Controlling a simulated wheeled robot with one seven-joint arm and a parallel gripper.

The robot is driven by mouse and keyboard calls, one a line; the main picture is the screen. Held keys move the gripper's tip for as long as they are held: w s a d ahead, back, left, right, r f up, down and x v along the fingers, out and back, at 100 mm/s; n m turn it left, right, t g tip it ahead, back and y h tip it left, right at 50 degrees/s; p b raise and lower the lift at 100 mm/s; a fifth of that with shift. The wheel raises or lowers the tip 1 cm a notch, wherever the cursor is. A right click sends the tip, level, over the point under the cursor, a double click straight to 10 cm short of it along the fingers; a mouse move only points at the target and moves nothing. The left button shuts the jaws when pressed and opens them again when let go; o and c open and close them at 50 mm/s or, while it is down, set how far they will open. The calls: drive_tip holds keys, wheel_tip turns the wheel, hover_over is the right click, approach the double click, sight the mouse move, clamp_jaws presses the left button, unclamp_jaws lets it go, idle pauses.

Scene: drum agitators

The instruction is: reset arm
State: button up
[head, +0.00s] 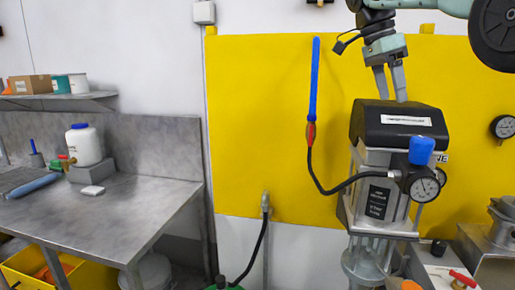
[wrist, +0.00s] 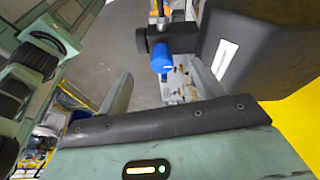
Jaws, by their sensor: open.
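My gripper (head: 391,84) is at the upper right of the head view, pointing down just above the black top of the agitator unit (head: 372,124). Its two fingers are apart with nothing between them. I cannot tell whether a fingertip touches the black top. In the wrist view my gripper (wrist: 160,98) shows its fingers spread, with the black housing (wrist: 262,45) close at the right. A blue knob (head: 421,150) sits on the front of the unit above a pressure gauge (head: 424,185). The blue knob also shows beyond the fingers in the wrist view (wrist: 162,62).
A yellow panel (head: 260,120) covers the wall behind. A blue-handled wand (head: 314,80) with a black hose hangs left of the unit. A steel bench (head: 120,215) at left holds a white jug (head: 83,146). A red-handled valve (head: 462,279) is at lower right.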

drive_tip(key=s+a+f+n+t+y+b, duration=0.1)
drive_tip(key=s+a+f+n+y, duration=0.1)
drive_tip(key=s+a+f+n, duration=0.7)
drive_tip(key=s+a+f+n+y+b, duration=0.1)
drive_tip(key=s+a+f+n, duration=0.3)
drive_tip(key=a+f+n, duration=0.5)
drive_tip(key=s+f+n+b, duration=0.1)
drive_tip(key=s+f+n, duration=0.3)
drive_tip(key=s+f, duration=0.3)
drive_tip(key=s+f+n+y+b, duration=0.1)
drive_tip(key=s+f+n, duration=0.4)
drive_tip(key=s, duration=0.8)
wheel_tip(320, 180, down, 3)
drive_tip(key=shift+s+f, duration=0.1)
drive_tip(key=shift+s, duration=0.1)
